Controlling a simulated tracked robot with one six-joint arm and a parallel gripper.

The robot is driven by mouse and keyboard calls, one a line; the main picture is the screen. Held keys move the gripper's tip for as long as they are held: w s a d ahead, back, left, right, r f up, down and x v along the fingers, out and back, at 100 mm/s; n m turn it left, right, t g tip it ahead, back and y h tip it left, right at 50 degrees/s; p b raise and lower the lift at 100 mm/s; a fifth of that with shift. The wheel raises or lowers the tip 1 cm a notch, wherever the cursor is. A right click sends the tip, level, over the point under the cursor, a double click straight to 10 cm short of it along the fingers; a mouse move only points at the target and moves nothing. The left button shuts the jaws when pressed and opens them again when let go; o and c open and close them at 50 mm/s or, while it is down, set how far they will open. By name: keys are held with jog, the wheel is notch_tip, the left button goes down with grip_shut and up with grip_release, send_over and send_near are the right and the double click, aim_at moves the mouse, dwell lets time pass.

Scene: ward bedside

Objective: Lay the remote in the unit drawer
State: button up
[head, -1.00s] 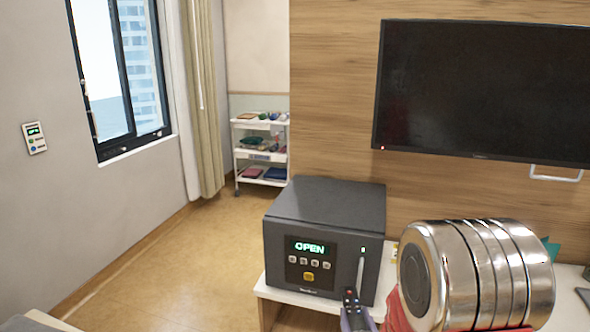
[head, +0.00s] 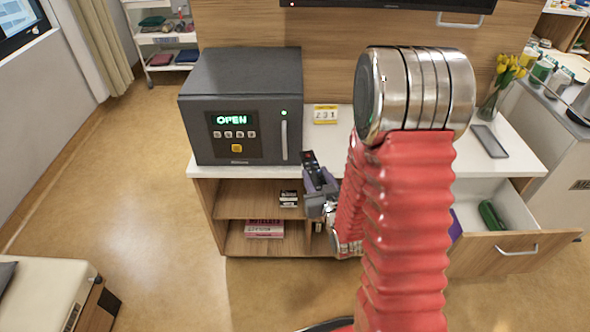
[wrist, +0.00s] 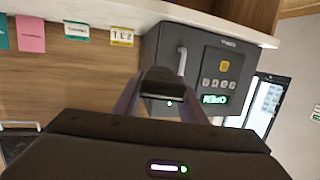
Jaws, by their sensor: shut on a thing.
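The remote (head: 309,160) is dark with small coloured buttons. It sticks up from my gripper (head: 316,182), whose jaws are shut on its lower part, in front of the unit's white top and beside the safe. In the wrist view the remote (wrist: 162,82) shows end-on between the two fingers (wrist: 165,98). The unit drawer (head: 538,244) is pulled out at the lower right, to the right of my gripper and arm. A green object (head: 491,215) and a purple thing (head: 455,226) lie in it. My arm hides the drawer's left part.
A dark safe (head: 240,100) reading OPEN stands on the unit top (head: 345,125), door shut. Open shelves (head: 240,205) lie below. A bed corner (head: 50,290) is lower left.

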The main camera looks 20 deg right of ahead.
jog(key=s+d+f+m+h, duration=0.1)
jog(key=s+d+f, duration=0.1)
jog(key=s+d, duration=0.5)
jog(key=s+d+f+h, duration=0.1)
jog(key=s+d+f, duration=0.1)
jog(key=s+d, duration=0.6)
jog(key=d, duration=0.5)
jog(key=shift+s+d+f+m, duration=0.15)
jog(key=shift+d+f+m, duration=0.15)
jog(key=shift+m, duration=0.1)
